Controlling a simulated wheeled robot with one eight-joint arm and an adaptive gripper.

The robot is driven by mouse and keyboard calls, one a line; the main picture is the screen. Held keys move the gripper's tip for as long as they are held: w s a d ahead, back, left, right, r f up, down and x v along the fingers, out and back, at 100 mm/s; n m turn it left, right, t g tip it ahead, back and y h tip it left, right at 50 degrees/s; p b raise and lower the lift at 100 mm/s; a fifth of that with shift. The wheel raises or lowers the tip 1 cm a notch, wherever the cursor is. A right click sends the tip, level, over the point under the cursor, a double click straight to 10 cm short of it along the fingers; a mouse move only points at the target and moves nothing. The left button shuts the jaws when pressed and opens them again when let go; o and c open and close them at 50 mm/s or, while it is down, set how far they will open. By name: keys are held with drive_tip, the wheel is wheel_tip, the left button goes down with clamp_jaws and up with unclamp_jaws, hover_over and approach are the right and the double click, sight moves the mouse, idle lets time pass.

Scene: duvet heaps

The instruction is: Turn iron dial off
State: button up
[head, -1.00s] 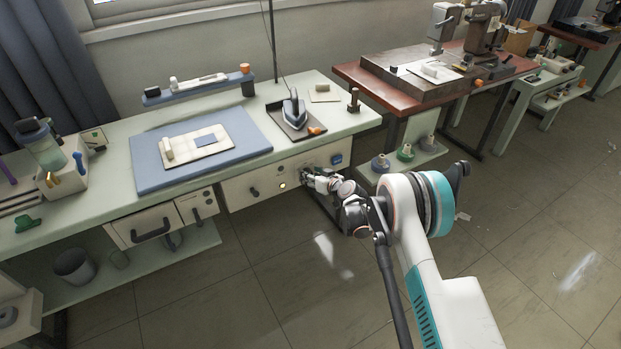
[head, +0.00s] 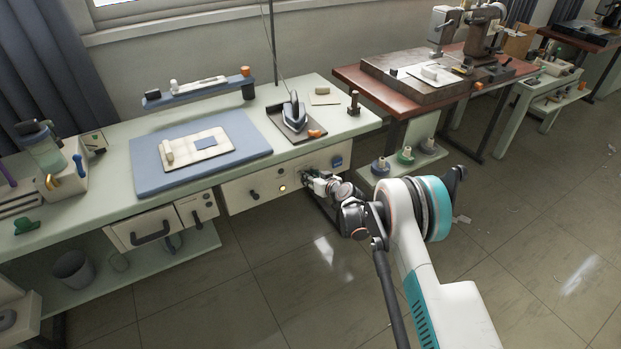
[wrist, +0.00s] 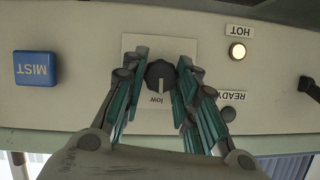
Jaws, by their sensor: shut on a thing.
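The iron dial (wrist: 160,76) is a round black knob on a pale square plate, seen upside down in the wrist view. Its white pointer line lies on the side of the word "low". My gripper (wrist: 161,82) has its teal-sided fingers on both sides of the knob and is shut on it. In the head view my gripper (head: 309,179) is at the bench's front panel and largely covers the dial. The iron (head: 294,113) stands on a dark tray on the bench top above.
The panel (head: 236,194) also carries a lit HOT lamp (wrist: 237,52), a dark READY lamp (wrist: 228,112) and a blue MIST button (wrist: 36,69). Another black knob (head: 253,193) is further left. Open floor lies in front of the bench.

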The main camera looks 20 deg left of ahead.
drive_tip(key=shift+s+a+n+t+h, duration=0.1)
drive_tip(key=shift+n+t+h, duration=0.75)
drive_tip(key=shift+n, duration=0.8)
drive_tip(key=shift+s+a+n+t+h, duration=0.1)
drive_tip(key=shift+n+t+h, duration=0.35)
drive_tip(key=shift+n+t, duration=0.95)
drive_tip(key=shift+n+g, duration=0.25)
drive_tip(key=shift+n, duration=0.1)
drive_tip(key=shift+f, duration=0.1)
drive_tip(key=o, duration=1.1)
drive_tip(key=shift+c, duration=0.2)
drive_tip(key=v, duration=1.2)
